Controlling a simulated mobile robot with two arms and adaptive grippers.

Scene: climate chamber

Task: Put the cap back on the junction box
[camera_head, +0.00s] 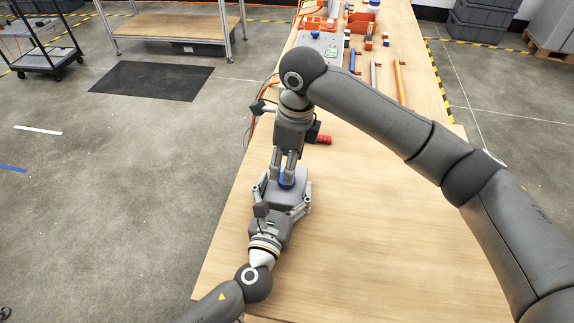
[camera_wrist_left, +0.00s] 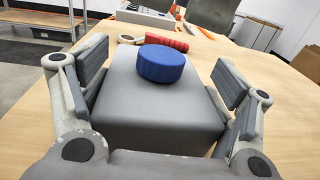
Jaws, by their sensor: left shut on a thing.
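The junction box is a grey box (camera_head: 292,199) on the wooden table, and it fills the middle of the left wrist view (camera_wrist_left: 155,110). My left gripper (camera_head: 282,203) is shut on it, one finger on each side. The round blue cap (camera_head: 286,183) rests flat on top of the box, and it also shows in the wrist view (camera_wrist_left: 161,64). Whether it is fully seated I cannot tell. My right gripper (camera_head: 284,172) points down over the cap with its fingers apart. No right finger touches the cap in the wrist view.
Farther back are a grey unit (camera_head: 320,44), orange bins (camera_head: 362,22) and long bars (camera_head: 399,82). My right arm arches over the table. The front right of the table (camera_head: 390,230) is clear.

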